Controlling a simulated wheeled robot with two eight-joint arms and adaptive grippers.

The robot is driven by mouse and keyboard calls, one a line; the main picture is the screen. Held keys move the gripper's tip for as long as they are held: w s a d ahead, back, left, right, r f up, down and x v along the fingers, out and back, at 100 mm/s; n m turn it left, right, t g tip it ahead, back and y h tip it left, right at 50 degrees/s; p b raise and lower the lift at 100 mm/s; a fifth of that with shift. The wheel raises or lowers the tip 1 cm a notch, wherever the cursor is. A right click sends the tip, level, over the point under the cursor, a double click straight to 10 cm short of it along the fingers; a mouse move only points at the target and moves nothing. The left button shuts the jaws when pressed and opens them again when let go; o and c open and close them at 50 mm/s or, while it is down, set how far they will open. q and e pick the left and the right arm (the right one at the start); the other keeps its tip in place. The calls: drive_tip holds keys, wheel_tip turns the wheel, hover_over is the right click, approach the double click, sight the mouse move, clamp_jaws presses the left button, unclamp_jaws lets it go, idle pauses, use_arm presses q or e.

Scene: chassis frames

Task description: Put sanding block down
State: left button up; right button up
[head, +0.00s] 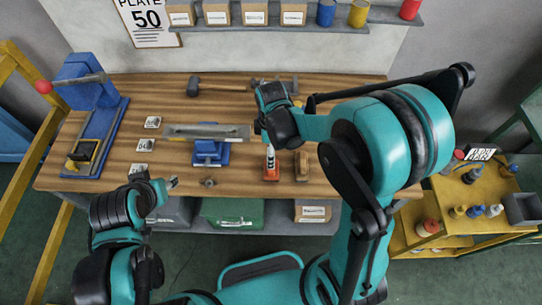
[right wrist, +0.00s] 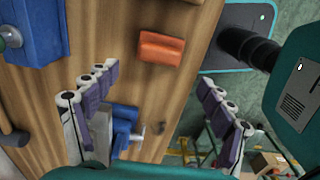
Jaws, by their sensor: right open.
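An orange block (head: 271,173), which looks like the sanding block, lies on the wooden workbench (head: 105,150) near its front edge. In the right wrist view the orange block (right wrist: 161,48) rests flat on the wood, beyond the fingertips and touched by neither finger. My right gripper (head: 268,142) is over the bench just behind the block. In the right wrist view its two fingers (right wrist: 158,88) are spread wide with nothing between them. My left gripper (head: 160,184) is at the bench's front edge at left, apart from the block; its finger opening is unclear.
A brown block (head: 302,166) lies right of the orange one. A blue fixture (head: 210,153) under a metal bar (head: 206,132) stands to the left. A hammer (head: 215,87) lies behind. A blue press (head: 90,95) is at far left, a yellow cart (head: 465,200) at right.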

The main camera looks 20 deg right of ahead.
drive_tip(key=s+d+r+m+t, duration=0.2)
drive_tip(key=s+r+m+t, duration=0.1)
drive_tip(key=s+r+m, duration=0.2)
drive_tip(key=s+d+r+m+t, duration=0.2)
drive_tip(key=s+r+m+t, duration=0.2)
drive_tip(key=r+m, duration=0.5)
drive_tip(key=shift+s+d+m, duration=0.35)
drive_tip(key=shift+s+m, duration=0.05)
drive_tip(key=shift+s, duration=0.25)
wheel_tip(320, 180, down, 9)
drive_tip(key=b, duration=0.9)
drive_tip(key=shift+f, duration=0.15)
